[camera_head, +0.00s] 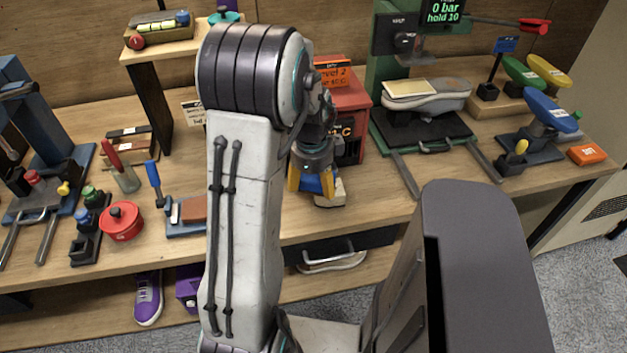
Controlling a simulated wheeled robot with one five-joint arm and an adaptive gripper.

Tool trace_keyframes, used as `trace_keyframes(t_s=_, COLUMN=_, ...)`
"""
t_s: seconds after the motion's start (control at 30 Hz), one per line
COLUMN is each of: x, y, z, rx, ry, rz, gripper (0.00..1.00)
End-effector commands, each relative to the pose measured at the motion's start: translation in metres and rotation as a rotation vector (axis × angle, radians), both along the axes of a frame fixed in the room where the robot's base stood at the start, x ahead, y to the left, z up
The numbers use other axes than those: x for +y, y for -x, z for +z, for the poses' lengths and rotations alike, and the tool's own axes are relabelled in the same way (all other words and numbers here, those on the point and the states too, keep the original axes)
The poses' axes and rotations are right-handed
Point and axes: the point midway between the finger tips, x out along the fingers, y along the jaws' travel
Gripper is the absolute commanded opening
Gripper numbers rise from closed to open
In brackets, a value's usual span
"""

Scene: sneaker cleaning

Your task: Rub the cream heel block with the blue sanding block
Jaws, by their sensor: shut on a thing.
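My gripper (312,188) hangs over the front middle of the bench, its yellow fingers pointing down. It is shut on the blue sanding block (312,184), of which only a small blue patch shows between the fingers. The cream heel block (336,193) is right beside and behind the fingertips, low on the bench, partly hidden by the gripper. I cannot tell whether the blue block touches it.
A red box (352,97) with an orange label stands just behind my gripper. A green press (387,75) with a sole stands to the right. At left are a red pot (121,222) and a blue-handled brush (154,182). The bench's front edge is close.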

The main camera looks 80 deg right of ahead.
Motion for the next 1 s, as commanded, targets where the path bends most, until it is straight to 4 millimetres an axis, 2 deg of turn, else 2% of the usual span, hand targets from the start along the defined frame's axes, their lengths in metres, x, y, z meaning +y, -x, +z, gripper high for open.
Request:
trace_keyframes(t_s=0.77, x=0.000, y=0.000, z=-0.011, rx=0.000, ry=0.000, rz=0.000, gripper=0.37)
trace_keyframes(t_s=1.0, x=-0.003, y=0.009, z=-0.012, rx=0.003, ry=0.000, rz=-0.002, gripper=0.37)
